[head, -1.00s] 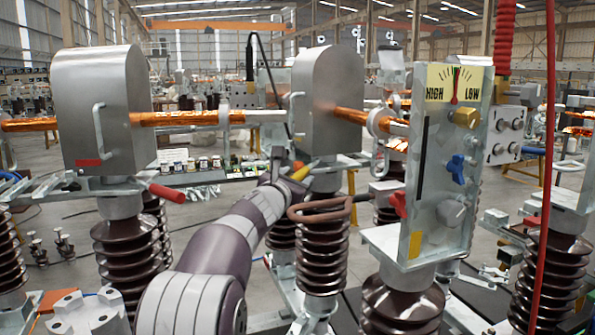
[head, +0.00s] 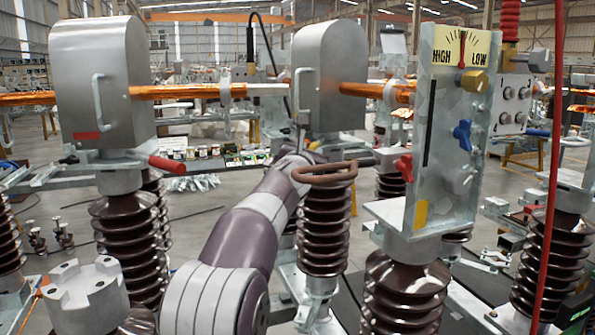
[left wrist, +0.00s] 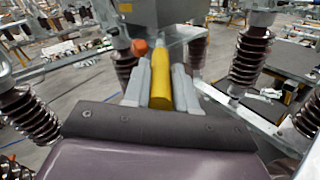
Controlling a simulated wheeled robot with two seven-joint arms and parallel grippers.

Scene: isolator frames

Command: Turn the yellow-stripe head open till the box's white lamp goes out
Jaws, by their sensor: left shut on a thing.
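The yellow-stripe head is the grey metal hood (head: 328,85) in the middle of the head view, on a brown ribbed insulator. Its yellow stripe (left wrist: 125,7) shows at the top of the left wrist view. A yellow handle (left wrist: 160,72) sticks out below this head. My left gripper (left wrist: 158,88) is shut on the handle, one grey finger along each side. In the head view my left gripper (head: 303,147) is at the hood's lower edge, and the handle is mostly hidden. I cannot make out a white lamp. My right gripper is not in view.
A similar hood (head: 100,90) with a red stripe and red handle (head: 167,164) stands at left. A brown ring (head: 324,174) is close to my left wrist. A HIGH/LOW gauge panel (head: 445,130) with coloured knobs stands at right. A red cable (head: 548,200) hangs far right.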

